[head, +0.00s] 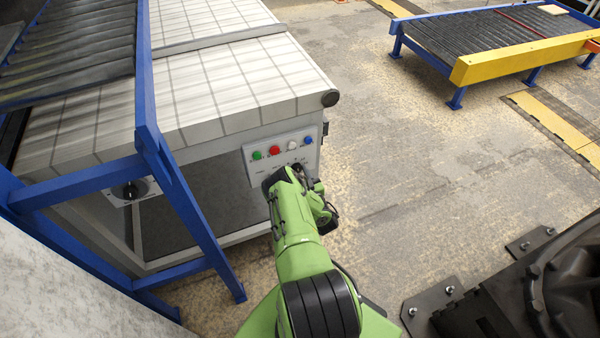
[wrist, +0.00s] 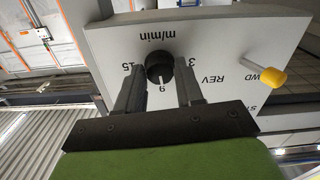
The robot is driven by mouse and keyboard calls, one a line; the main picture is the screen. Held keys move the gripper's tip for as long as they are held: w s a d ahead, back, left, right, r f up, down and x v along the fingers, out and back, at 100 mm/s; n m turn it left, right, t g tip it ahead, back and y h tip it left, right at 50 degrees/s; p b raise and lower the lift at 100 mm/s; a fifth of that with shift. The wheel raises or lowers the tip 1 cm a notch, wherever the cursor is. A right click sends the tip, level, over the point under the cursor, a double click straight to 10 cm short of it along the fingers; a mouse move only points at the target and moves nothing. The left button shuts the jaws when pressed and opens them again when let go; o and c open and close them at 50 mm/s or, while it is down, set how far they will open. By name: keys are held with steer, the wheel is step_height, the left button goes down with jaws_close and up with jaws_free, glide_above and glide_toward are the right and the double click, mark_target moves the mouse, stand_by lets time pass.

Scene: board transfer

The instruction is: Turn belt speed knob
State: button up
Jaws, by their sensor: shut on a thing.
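The belt speed knob (wrist: 159,66) is a round black dial on the light grey panel (wrist: 225,40). The labels "m/min", "15", "3" and "9" surround it, upside down in the wrist view. A pale mark on the knob faces the 9. My gripper (wrist: 160,74) has its two dark fingers on either side of the knob, shut on it. In the head view my green arm reaches the front of the control panel (head: 283,160) under the conveyor's end, and hides the knob and most of the gripper.
A yellow-tipped lever (wrist: 272,77) beside REV and FWD sticks out right of the knob. Green, red, white and blue buttons (head: 274,150) line the panel. A blue frame (head: 185,205) stands left of my arm. The floor to the right (head: 400,150) is open.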

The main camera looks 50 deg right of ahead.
steer(key=shift+m, duration=0.7)
steer(key=o, duration=1)
steer(key=shift+o, duration=0.2)
